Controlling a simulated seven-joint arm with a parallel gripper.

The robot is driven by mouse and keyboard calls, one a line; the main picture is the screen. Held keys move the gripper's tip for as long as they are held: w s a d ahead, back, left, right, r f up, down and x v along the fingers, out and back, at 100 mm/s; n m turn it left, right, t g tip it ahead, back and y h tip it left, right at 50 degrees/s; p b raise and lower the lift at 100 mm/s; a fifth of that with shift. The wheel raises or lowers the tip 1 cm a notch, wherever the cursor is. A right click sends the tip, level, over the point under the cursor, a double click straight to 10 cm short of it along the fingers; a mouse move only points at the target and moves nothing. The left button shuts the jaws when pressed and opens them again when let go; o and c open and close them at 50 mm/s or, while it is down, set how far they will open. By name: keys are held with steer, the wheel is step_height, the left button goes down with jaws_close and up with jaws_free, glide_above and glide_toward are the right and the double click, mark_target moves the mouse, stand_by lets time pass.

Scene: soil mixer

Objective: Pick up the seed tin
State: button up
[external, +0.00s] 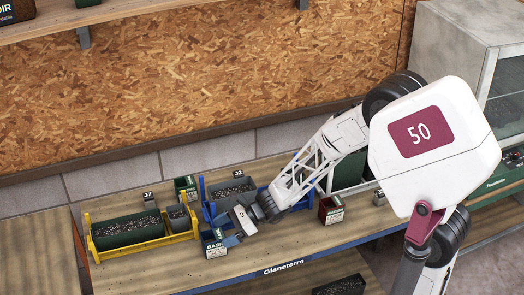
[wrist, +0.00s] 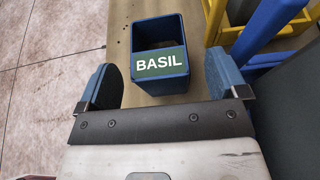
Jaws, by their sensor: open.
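A blue square seed tin (wrist: 160,82) with a green and white BASIL label stands upright and open-topped in the wrist view. It also shows at the bench's front edge in the external view (external: 215,248). My gripper (wrist: 161,70) is open, with one blue-padded finger on each side of the tin and visible gaps between. In the external view my gripper (external: 236,230) is low over the bench, beside the tin. The far finger and any contact are hard to make out there.
A yellow rack with a dark green soil trough (external: 126,232) stands left, and a blue rack with a grey soil trough (external: 233,190) stands behind my gripper. A green tin (external: 186,189) is at the back; a red tin (external: 331,210) is to the right. Bare bench (external: 285,250) lies right.

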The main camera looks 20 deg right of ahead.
mark_target(214, 243)
steer(key=shift+x, duration=2.1)
steer(key=shift+r, duration=0.1)
steer(key=c, duration=1.1)
